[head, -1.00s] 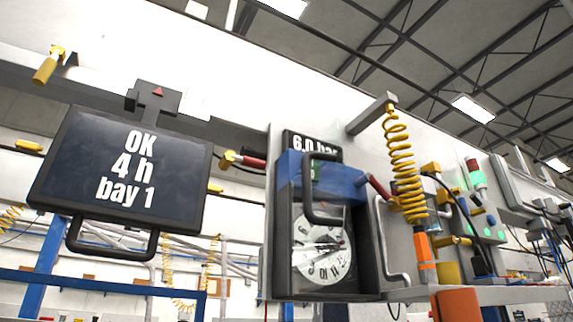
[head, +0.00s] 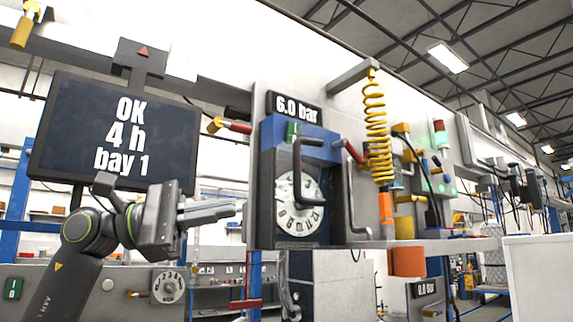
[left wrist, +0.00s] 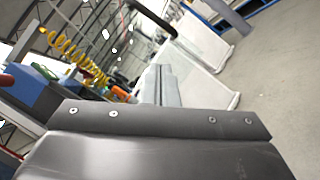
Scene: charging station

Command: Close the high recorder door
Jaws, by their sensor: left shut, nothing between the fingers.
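The high recorder (head: 325,142) is a box with a blue top, a 6.0 bar sign above it and a white dial (head: 297,203) behind a dark frame. A dark bar handle (head: 298,185) stands out in front of the dial. I cannot tell for sure how far its door is open. My left gripper (head: 236,208) is shut and empty, left of the recorder at dial height, pointing right and apart from the handle in the picture. In the left wrist view its closed fingers (left wrist: 160,85) show, with blue casing (left wrist: 40,90) at left. My right gripper is out of view.
A screen reading OK 4 h bay 1 (head: 115,135) hangs behind my left arm. A yellow coiled hose (head: 377,125) and orange cup (head: 406,262) are right of the recorder. A second dial device (head: 291,300) sits below. A white panel (head: 540,275) stands at lower right.

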